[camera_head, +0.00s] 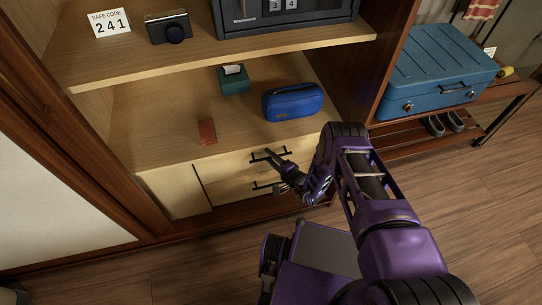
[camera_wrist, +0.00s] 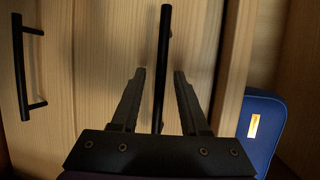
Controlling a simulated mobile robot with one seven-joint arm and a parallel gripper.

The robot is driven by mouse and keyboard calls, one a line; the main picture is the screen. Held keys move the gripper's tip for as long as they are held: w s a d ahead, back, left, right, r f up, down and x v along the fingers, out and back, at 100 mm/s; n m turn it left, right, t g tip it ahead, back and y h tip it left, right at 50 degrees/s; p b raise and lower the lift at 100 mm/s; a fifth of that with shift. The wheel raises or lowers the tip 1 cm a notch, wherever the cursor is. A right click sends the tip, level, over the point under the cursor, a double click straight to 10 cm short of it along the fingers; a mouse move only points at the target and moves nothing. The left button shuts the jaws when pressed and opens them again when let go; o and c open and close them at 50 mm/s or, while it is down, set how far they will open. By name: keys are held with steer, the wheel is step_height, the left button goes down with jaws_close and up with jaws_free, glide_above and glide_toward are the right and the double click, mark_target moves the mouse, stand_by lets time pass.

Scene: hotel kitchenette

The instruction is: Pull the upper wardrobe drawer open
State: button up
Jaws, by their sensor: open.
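The upper wardrobe drawer (camera_head: 226,172) has a pale wood front with a black bar handle (camera_head: 257,159). Its front looks flush and shut. In the wrist view the upper handle (camera_wrist: 165,35) runs upright through the middle. My gripper (camera_head: 273,160) is open, with its fingers (camera_wrist: 160,78) on either side of this handle. A gap shows between the bar and each finger. The lower drawer's handle (camera_wrist: 20,70) stands at the left of the wrist view and below the upper one in the head view (camera_head: 262,187). My gripper hides part of both handles in the head view.
On the shelf above the drawers lie a blue case (camera_head: 292,102), a green box (camera_head: 234,80) and a red-brown block (camera_head: 207,132). A safe (camera_head: 290,12) and a camera (camera_head: 168,27) are higher up. A blue suitcase (camera_head: 440,65) rests on a rack at right. Floor in front is mostly clear.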

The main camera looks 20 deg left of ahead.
jaws_close()
steer(key=shift+w, duration=0.1)
stand_by(1.2)
